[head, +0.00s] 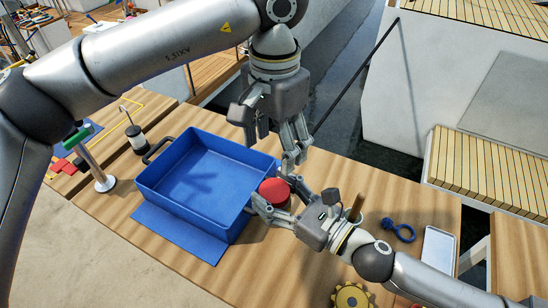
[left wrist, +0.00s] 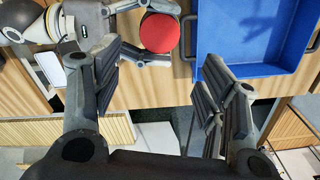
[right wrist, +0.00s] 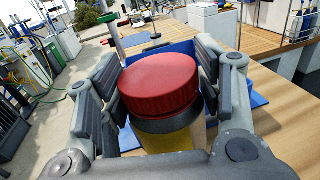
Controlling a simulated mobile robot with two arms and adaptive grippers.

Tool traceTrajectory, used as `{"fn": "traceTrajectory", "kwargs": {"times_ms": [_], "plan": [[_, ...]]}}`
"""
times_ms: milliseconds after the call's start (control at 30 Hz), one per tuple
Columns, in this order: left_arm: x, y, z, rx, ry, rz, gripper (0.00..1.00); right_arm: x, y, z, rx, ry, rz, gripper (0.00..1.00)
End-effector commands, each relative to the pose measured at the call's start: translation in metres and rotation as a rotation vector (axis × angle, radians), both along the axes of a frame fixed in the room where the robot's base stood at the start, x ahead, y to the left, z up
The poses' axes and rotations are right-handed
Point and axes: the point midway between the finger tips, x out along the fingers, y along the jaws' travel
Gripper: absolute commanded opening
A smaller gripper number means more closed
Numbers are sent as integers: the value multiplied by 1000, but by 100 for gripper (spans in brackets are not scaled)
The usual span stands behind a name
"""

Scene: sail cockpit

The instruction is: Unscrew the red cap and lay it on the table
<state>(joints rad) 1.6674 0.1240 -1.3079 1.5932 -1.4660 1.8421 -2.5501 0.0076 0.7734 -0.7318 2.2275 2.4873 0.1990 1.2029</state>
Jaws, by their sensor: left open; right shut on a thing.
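The red cap (head: 274,188) sits on top of a jar beside the right wall of the blue tray. In the right wrist view the cap (right wrist: 158,84) is on a dark collar above the jar's yellowish body (right wrist: 172,138). My right gripper (head: 270,207) is shut on the jar, with its fingers on both sides. My left gripper (head: 292,152) is open and empty, above and behind the cap. In the left wrist view the red cap (left wrist: 159,33) lies beyond the open fingers, apart from them.
The blue tray (head: 188,220) stands left of the jar on a blue mat (head: 165,237). A blue ringed tool (head: 402,232), a white tray (head: 438,248) and a yellow gear (head: 352,297) lie to the right. A metal post (head: 98,175) and a dark-lidded jar (head: 136,140) stand to the left.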

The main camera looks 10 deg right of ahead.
Motion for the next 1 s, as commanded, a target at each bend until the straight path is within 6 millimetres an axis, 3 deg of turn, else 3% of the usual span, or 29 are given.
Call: {"fn": "traceTrajectory", "kwargs": {"times_ms": [600, 1000], "plan": [[0, 0, -100, 1, 3, -2, 66, 0, 0, 1, 1, -3, 1, 0], [0, 0, -116, -1, 1, -2, 66, 0, 0, 1, 1, -3, 1, 0]]}}
